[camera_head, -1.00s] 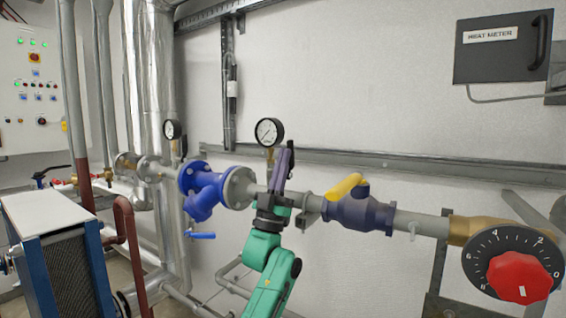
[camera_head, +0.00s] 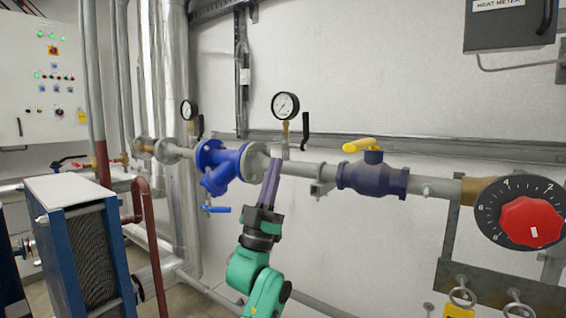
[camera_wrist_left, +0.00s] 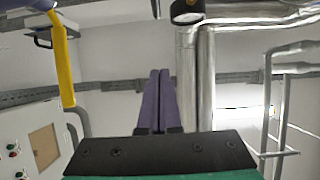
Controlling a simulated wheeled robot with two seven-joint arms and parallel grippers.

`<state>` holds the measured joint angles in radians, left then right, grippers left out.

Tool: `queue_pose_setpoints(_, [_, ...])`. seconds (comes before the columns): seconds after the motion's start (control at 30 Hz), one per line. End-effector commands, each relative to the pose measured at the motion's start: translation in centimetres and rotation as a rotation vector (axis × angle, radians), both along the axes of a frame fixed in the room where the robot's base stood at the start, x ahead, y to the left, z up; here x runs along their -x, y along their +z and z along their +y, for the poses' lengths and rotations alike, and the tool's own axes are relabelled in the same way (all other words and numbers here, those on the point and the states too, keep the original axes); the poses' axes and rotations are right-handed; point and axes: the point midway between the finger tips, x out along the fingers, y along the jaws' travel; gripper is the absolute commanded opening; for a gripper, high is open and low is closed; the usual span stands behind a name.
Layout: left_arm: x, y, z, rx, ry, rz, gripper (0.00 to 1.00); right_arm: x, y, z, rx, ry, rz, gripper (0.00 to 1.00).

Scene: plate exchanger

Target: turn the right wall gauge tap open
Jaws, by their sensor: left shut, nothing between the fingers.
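The right wall gauge (camera_head: 285,105) has a white dial and stands on a brass stem above the horizontal pipe. Its tap has a black lever (camera_head: 305,131), which stands upright just right of the stem. My left gripper (camera_head: 275,162) points up, with its purple fingers together and empty. Its tips overlap the pipe in the picture, below and left of the lever, and appear apart from the lever. My right gripper is not in view.
A second gauge (camera_head: 189,110) stands to the left. The blue strainer (camera_head: 218,165) is left of my fingers. A yellow-handled valve (camera_head: 372,178) and a red knob (camera_head: 530,222) lie to the right. The plate exchanger (camera_head: 75,240) stands at lower left.

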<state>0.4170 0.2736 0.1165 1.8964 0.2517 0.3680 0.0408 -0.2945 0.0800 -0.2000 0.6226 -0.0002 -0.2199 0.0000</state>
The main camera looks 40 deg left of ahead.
Motion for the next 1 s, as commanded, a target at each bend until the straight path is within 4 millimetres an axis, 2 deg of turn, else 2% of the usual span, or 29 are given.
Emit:
queue_pose_setpoints(0.07, [0.1,1.7,0.2,-0.025,-0.033,0.036,0.00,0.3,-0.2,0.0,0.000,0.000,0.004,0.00])
queue_pose_setpoints(0.17, [-0.1,5.7,0.0,-0.076,-0.121,0.180,0.00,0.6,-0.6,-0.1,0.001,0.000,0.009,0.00])
queue_pose_setpoints(0.23, [0.1,8.3,-0.6,-0.108,-0.175,0.345,0.00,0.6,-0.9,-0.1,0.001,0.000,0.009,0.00])
queue_pose_setpoints(0.3, [0.9,9.7,-1.4,-0.118,-0.186,0.536,0.00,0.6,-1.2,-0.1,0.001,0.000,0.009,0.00])
queue_pose_setpoints(0.4, [2.5,9.5,-1.5,-0.084,-0.121,0.786,0.00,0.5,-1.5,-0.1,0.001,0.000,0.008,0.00])
queue_pose_setpoints(0.5, [4.2,8.6,-0.8,-0.026,-0.035,0.944,0.00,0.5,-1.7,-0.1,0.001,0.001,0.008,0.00])
queue_pose_setpoints(0.63, [4.8,8.1,-0.2,0.014,0.010,1.015,0.00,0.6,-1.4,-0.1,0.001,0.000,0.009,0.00])
queue_pose_setpoints(0.77, [3.3,8.7,-0.1,0.019,0.008,1.019,0.00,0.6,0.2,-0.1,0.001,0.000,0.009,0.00])
queue_pose_setpoints(1.0, [-1.8,9.7,0.0,0.019,0.004,1.016,0.00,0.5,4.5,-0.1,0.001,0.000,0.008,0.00])
